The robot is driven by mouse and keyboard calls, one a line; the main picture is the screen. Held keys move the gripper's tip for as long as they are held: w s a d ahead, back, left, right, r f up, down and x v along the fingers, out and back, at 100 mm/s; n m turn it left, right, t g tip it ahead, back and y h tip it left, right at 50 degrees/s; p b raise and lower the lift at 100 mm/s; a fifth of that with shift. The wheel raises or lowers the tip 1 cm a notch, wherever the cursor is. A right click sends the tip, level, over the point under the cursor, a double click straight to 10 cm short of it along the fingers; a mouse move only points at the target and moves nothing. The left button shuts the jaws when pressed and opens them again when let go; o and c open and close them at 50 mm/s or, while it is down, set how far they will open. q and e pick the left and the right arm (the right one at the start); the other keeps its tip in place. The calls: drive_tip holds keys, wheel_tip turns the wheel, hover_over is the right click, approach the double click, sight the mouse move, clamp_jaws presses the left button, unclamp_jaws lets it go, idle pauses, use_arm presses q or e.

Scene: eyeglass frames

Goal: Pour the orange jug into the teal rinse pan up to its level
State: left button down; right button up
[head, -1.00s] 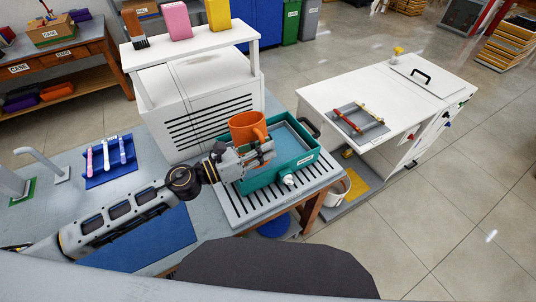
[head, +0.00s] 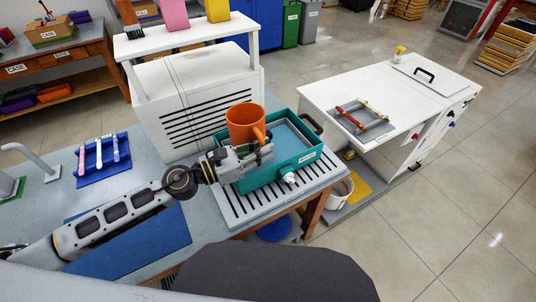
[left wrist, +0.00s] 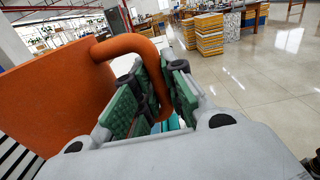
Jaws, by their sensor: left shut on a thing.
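The orange jug (head: 245,122) is held up over the left part of the teal rinse pan (head: 302,163), close to upright. My left gripper (head: 262,155) is shut on the jug's handle. In the left wrist view the orange handle (left wrist: 128,44) passes between the green finger pads of the left gripper (left wrist: 150,98), with the jug body at the left. The pan sits on a slotted drain board, with a grey-blue surface showing inside it and a white tap on its front. The jug's contents are hidden. My right gripper is not in view.
A white vented machine (head: 200,95) with a shelf above stands behind the pan. A blue tray with several tools (head: 102,158) lies left on the bench. A white cabinet (head: 390,95) with a grey tray stands right, across a floor gap.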

use_arm(q)
drive_tip(key=shift+f, duration=0.25)
drive_tip(key=shift+f+b, duration=0.1)
drive_tip(key=shift+b, duration=0.25)
drive_tip(key=shift+a+m, duration=0.1)
drive_tip(key=shift+m, duration=0.2)
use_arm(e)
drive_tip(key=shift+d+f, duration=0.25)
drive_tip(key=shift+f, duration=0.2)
